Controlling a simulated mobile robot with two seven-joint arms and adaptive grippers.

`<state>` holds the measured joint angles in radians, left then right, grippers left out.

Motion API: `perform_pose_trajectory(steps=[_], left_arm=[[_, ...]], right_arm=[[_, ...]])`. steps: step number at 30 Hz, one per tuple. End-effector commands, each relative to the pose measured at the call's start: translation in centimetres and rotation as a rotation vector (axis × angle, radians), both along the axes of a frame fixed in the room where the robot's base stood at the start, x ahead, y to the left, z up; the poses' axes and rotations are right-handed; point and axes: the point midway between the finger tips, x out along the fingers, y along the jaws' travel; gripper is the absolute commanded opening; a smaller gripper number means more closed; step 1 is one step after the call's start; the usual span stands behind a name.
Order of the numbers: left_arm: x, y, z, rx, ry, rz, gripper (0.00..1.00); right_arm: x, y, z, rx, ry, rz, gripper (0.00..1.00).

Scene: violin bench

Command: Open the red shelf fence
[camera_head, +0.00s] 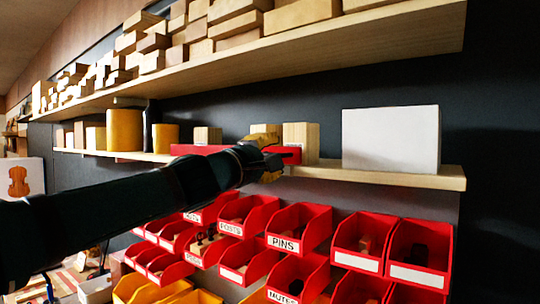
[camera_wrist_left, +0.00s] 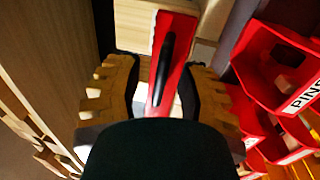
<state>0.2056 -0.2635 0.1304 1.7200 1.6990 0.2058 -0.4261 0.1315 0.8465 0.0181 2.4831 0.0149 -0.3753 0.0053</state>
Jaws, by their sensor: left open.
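The red shelf fence (camera_head: 195,149) is a red bar along the front of the middle shelf. My left arm and gripper hide its middle. A red end (camera_head: 286,153) shows just right of the gripper. My left gripper (camera_head: 270,158) is at the fence, its tan fingers open. In the left wrist view, the red fence (camera_wrist_left: 178,38) with a dark handle (camera_wrist_left: 165,68) runs between the two open fingers of the gripper (camera_wrist_left: 163,88). I cannot tell whether the fingers touch it. My right gripper is not in view.
The middle shelf (camera_head: 400,176) holds a white box (camera_head: 390,138), wood blocks (camera_head: 301,140) and yellow cylinders (camera_head: 124,130). The upper shelf (camera_head: 350,42) with stacked blocks hangs above. Red bins (camera_head: 300,228) sit close below the gripper.

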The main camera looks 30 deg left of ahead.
Motion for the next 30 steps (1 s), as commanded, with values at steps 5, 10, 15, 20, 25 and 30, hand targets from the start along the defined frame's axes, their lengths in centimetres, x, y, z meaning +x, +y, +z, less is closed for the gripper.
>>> perform_pose_trajectory(steps=[5, 10, 15, 20, 25, 30], left_arm=[[0.0, 0.0, 0.0, 0.000, 0.000, 0.000, 0.21], [0.0, 0.0, 0.0, 0.000, 0.000, 0.000, 0.00], [0.0, 0.2, 0.0, 0.000, 0.000, 0.001, 0.00], [0.1, 1.5, 0.0, 0.000, 0.000, 0.003, 0.00], [0.4, 4.9, 0.1, 0.000, 0.001, 0.007, 0.00], [0.8, 9.5, -0.1, 0.001, 0.002, 0.006, 0.00]], right_arm=[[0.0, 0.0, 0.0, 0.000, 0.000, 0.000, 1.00], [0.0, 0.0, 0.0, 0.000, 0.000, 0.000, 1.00], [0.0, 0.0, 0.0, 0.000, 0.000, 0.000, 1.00], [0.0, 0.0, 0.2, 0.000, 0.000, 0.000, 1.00], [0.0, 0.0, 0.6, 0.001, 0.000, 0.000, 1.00], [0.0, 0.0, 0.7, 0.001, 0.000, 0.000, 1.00]])
